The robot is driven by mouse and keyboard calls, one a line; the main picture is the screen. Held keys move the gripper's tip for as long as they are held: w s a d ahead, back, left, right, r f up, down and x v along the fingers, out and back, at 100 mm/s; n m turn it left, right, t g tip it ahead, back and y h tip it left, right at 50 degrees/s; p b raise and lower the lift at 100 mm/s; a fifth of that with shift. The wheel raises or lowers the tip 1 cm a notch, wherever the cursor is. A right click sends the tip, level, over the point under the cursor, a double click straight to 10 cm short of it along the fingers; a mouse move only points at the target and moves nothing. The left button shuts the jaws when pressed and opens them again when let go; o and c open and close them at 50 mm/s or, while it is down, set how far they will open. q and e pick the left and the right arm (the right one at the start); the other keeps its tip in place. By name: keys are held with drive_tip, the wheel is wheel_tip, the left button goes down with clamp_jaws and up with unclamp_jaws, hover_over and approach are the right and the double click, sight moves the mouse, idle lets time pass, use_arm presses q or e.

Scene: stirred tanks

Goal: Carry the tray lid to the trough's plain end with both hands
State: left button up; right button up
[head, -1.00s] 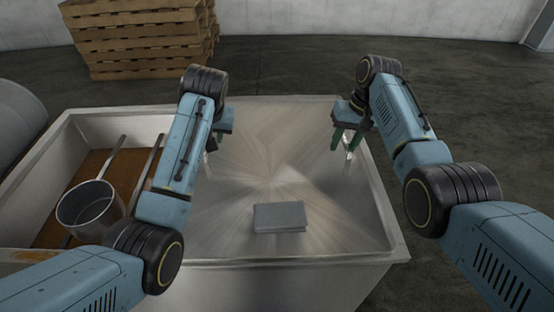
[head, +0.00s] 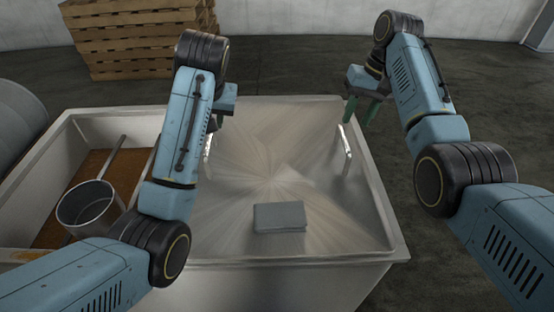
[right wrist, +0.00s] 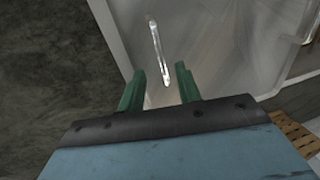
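The tray lid (head: 262,180) is a brushed metal sheet over the right part of the trough (head: 395,225), with an upright bar handle on each side. My right gripper (head: 361,112) is open and empty, above and apart from the right handle (head: 346,150). In the right wrist view, the green fingers (right wrist: 159,82) stand apart, with the handle (right wrist: 156,45) beyond their tips. My left gripper (head: 219,122) is near and above the left handle (head: 208,150). My left arm hides most of it, so its finger opening cannot be seen.
A grey block (head: 280,217) lies on the lid near its front edge. A metal saucepan (head: 88,208) sits in the trough's left part, over a brown surface. Wooden pallets (head: 135,40) are stacked behind. The floor to the right is clear.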

drive_tip(key=shift+d+r, duration=0.15)
drive_tip(key=shift+r, duration=0.65)
drive_tip(key=shift+d+r, duration=0.15)
drive_tip(key=shift+r, duration=0.65)
